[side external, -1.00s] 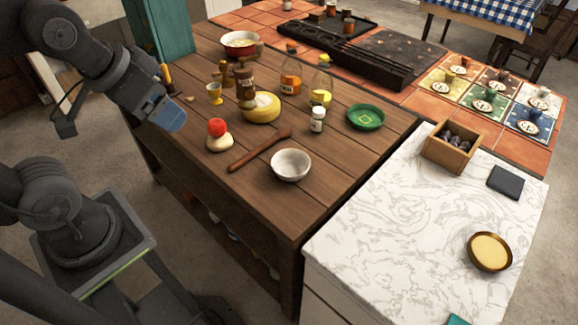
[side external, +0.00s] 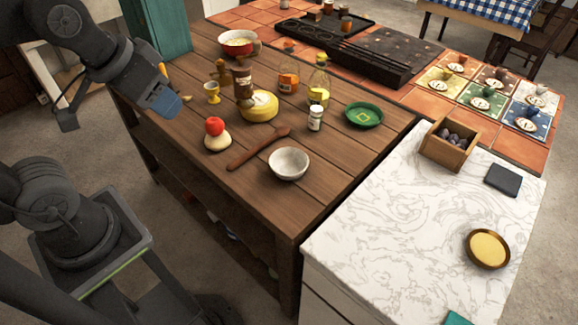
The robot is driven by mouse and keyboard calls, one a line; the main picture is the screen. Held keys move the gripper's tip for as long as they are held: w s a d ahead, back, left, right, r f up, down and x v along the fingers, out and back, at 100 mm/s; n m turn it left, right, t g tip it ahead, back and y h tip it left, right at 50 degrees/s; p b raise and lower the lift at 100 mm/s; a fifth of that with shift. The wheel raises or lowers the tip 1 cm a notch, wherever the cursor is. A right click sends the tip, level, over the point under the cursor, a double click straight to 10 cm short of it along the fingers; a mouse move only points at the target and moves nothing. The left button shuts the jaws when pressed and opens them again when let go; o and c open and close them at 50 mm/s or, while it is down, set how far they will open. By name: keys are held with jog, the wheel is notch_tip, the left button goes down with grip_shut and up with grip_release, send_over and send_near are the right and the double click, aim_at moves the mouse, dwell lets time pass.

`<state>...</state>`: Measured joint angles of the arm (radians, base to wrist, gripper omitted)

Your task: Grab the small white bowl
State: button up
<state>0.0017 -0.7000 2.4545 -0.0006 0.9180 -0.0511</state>
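The small white bowl (side external: 289,164) stands upright on the wooden table (side external: 262,197), near its front edge, and looks empty. My gripper (side external: 168,106) is above the left edge of the table, well to the left of the bowl and higher than it. It is not touching anything that I can see. Its fingers are too small and too hard to make out to tell whether they are open or shut.
A wooden rolling pin (side external: 258,149) lies just left of the bowl. A tomato (side external: 214,126) sits on a pale round thing further left. A small white-labelled bottle (side external: 315,118) and a green plate (side external: 364,114) stand behind.

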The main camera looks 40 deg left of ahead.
jog(key=w+r+n+g, duration=0.25)
jog(key=w+n, duration=0.25)
jog(key=w, duration=0.6)
jog(key=n+g, duration=0.6)
jog(key=n, duration=0.7)
send_over(299, 150)
jog(key=w, duration=0.2)
jog(key=f, duration=2.6)
jog(key=shift+s+a, duration=0.15)
jog(key=shift+a, duration=0.05)
jog(key=shift+d+x, duration=0.15)
jog(key=shift+x, duration=1.25)
jog(key=shift+d+x, duration=0.1)
jog(key=shift+x, duration=1.35)
jog(key=shift+s+r, duration=0.1)
jog(key=shift+s, duration=0.05)
grip_shut()
